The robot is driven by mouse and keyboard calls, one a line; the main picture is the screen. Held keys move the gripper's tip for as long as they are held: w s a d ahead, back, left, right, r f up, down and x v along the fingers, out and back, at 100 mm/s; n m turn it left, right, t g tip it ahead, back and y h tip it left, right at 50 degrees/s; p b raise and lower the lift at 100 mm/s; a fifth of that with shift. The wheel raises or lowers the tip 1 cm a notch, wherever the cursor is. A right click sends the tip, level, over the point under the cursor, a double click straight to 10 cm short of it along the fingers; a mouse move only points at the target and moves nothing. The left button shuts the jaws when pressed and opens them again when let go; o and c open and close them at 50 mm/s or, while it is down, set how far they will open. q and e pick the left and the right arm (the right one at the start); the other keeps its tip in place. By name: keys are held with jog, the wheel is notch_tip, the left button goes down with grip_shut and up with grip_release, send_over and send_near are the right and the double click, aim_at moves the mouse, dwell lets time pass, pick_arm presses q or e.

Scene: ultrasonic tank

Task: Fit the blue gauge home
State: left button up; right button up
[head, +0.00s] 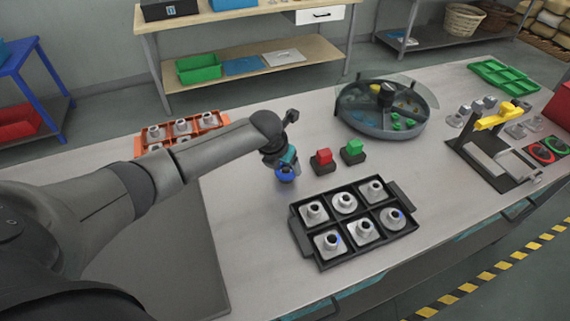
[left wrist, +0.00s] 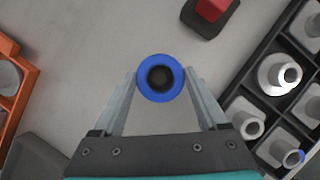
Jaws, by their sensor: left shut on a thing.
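My left gripper (head: 287,163) is shut on the blue gauge (head: 286,174), which hangs below the fingers over the bare grey table. In the left wrist view the gauge (left wrist: 143,79) is a blue ring with a dark round centre, held between the two fingertips (left wrist: 160,80). A black tray (head: 321,262) to the right of the gripper holds several grey parts with round, hollow collars (head: 345,203). Small blue marks show on the front-left part (head: 329,242) and the right part (head: 392,218). My right gripper is out of view.
A red block (head: 323,156) and a green block (head: 353,147) on dark bases stand just right of the gripper. An orange tray (head: 224,118) of grey parts lies left, partly behind my arm. A round tank (head: 360,119) and a yellow-topped fixture (head: 490,122) stand farther right.

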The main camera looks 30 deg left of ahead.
pick_arm(q)
jog(key=shift+f, duration=0.4)
jog(key=shift+f, duration=0.25)
dwell(3.8)
jog(key=o, duration=1.6)
jog(key=shift+c, duration=0.2)
jog(key=p+v, duration=0.2)
jog(key=v, duration=1.3)
jog(key=shift+p, duration=0.3)
jog(key=shift+r, duration=0.1)
